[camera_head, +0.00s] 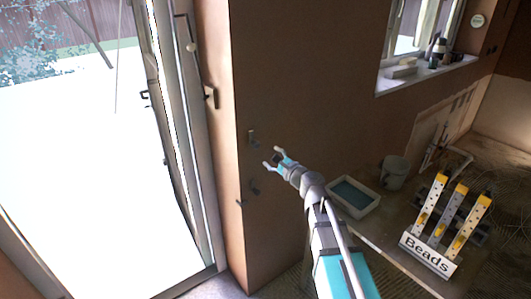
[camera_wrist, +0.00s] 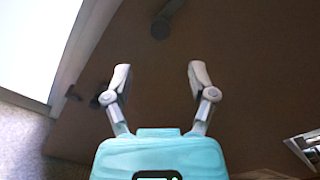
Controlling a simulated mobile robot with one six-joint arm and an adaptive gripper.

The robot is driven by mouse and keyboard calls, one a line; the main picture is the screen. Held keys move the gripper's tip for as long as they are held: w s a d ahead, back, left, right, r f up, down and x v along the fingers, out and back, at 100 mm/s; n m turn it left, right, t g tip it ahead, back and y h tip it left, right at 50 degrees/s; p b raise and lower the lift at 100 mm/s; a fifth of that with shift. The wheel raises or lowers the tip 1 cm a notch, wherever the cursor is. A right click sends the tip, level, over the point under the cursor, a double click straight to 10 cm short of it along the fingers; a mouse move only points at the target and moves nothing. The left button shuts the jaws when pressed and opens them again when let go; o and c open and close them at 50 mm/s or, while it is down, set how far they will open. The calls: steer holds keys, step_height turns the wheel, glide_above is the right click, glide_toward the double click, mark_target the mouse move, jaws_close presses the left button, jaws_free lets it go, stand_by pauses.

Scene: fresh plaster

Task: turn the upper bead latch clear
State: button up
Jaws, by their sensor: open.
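The upper bead latch (camera_head: 253,138) is a small dark grey fitting on the brown plaster wall near its left corner. In the wrist view the upper latch (camera_wrist: 162,25) shows at the top, beyond my fingertips and roughly in line with the gap. My gripper (camera_head: 272,158) is open and empty, just right of and below this latch in the head view. The fingers (camera_wrist: 158,72) are spread wide and the latch is not between them. A lower latch (camera_head: 254,188) sits below; in the wrist view the left finger partly covers it.
A glazed door (camera_head: 187,150) with handles stands left of the wall corner. On the right, a bench holds a tray of blue-grey water (camera_head: 352,197), a bucket (camera_head: 394,172) and a Beads rack (camera_head: 428,254). A window sill (camera_head: 425,75) with small items is above.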

steer(key=shift+v, duration=1.05)
steer(key=s+d+f+n+g+h, duration=0.45)
steer(key=s+f+n+g, duration=0.45)
steer(key=s+f+n, duration=0.4)
steer(key=s+d+f+n+g+h, duration=0.2)
steer(key=s+d+n+h, duration=0.1)
steer(key=d, duration=0.4)
steer(key=s+d+f+n+g+h+p, duration=0.1)
steer(key=s+d+f+n+g+h, duration=0.1)
steer(key=s+d, duration=0.4)
steer(key=shift+d+f+n+g+h, duration=0.35)
steer(key=shift+n+h, duration=0.25)
steer(key=shift+h, duration=0.45)
